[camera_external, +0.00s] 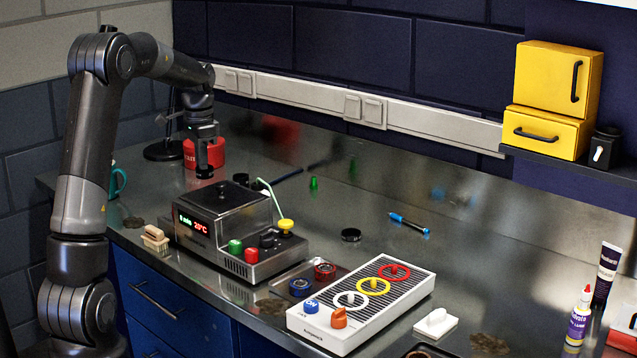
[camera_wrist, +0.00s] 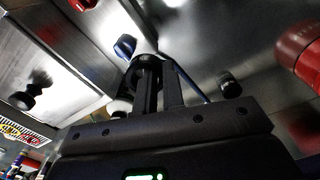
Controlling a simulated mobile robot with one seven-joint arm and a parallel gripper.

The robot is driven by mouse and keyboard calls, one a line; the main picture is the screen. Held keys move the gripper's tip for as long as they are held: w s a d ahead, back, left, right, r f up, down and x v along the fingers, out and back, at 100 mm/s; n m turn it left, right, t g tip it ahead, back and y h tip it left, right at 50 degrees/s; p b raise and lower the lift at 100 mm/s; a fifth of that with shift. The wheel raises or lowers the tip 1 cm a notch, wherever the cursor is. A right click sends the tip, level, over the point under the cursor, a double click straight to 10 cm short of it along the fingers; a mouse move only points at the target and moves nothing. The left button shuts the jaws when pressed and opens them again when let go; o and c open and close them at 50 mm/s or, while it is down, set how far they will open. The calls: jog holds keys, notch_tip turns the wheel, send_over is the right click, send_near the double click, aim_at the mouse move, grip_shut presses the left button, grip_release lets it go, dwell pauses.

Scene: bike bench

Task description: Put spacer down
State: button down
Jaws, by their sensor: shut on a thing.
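My gripper (camera_external: 205,170) hangs at the far left part of the bench, fingers down, behind the black lid of the heated bath device (camera_external: 195,245) and in front of a red tin. In the wrist view my gripper (camera_wrist: 158,75) is shut on a small dark, round piece (camera_wrist: 147,64), which I take to be the spacer. It shows at the fingertips. In the outside view the held piece is too small and dark to make out, and whether it touches anything cannot be told.
The red tin (camera_external: 212,152) stands close beside my gripper. A white box with coloured rings (camera_external: 410,287), a black ring (camera_external: 351,235) and a blue marker (camera_external: 408,224) are to the right. The steel bench (camera_external: 330,208) behind the device is mostly bare.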

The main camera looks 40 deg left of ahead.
notch_tip(320, 180, up, 6)
jog(key=shift+m, duration=0.7)
jog(key=w+d, duration=0.2)
jog(key=d, duration=0.2)
jog(key=w+d, duration=0.2)
jog(key=d, duration=0.2)
jog(key=w+d, duration=0.2)
jog(key=d, duration=0.2)
jog(key=shift+w+d+f, duration=0.25)
jog(key=shift+w+d, duration=0.15)
jog(key=d+m, duration=0.4)
jog(key=d, duration=3.6)
send_over(392, 251)
notch_tip(392, 251, down, 12)
jog(key=shift+f, duration=2.05)
jog(key=shift+f, duration=0.1)
